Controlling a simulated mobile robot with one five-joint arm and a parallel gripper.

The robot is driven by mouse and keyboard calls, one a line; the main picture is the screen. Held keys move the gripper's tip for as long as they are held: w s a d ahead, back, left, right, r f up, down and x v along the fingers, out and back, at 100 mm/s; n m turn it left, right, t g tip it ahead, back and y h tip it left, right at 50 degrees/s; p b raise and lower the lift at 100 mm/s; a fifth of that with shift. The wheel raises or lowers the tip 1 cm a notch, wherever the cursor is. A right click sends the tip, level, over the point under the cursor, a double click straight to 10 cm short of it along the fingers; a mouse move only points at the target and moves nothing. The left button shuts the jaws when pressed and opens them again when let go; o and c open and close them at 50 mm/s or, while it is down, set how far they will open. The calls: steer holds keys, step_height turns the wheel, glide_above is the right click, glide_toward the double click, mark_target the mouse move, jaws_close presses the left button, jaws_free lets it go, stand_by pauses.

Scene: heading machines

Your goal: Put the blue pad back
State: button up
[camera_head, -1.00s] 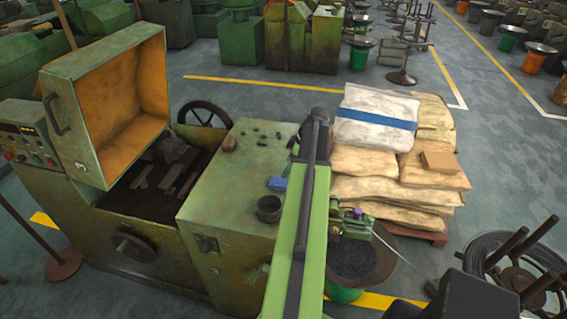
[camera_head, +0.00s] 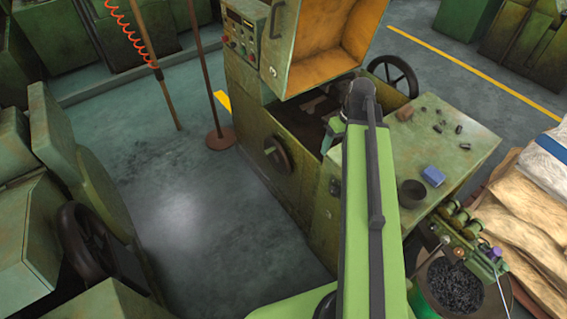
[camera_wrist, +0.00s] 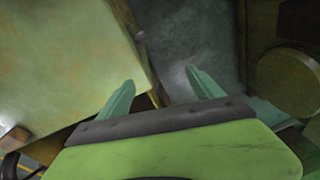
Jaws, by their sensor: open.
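The blue pad (camera_head: 432,176) is a small blue block lying on the green machine's flat top (camera_head: 462,150), beside a dark round cup (camera_head: 412,193). I do not make it out in the wrist view. My gripper (camera_wrist: 161,90) shows in the wrist view with its two pale green fingers spread apart and nothing between them. A pale flat surface lies to the left of the fingers and grey floor beyond them.
The machine's raised lid (camera_head: 325,50) stands open over its dark bay. A handwheel (camera_head: 392,75) is behind. A bin of dark pieces (camera_head: 455,285) and stacked sacks (camera_head: 535,185) stand at the right. Open floor (camera_head: 165,190) lies left of the machine, with another green machine (camera_head: 60,200) at the far left.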

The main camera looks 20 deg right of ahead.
steer(key=s+a+m+g+h, duration=0.1)
steer(key=a, duration=2.2)
steer(key=shift+f+h, duration=0.15)
steer(key=shift+h, duration=0.15)
steer(key=shift+a, duration=0.1)
step_height(320, 180, down, 12)
steer(key=b, duration=1.1)
steer(key=shift+s+b, duration=0.15)
steer(key=shift+b, duration=0.25)
steer(key=shift+c, duration=0.4)
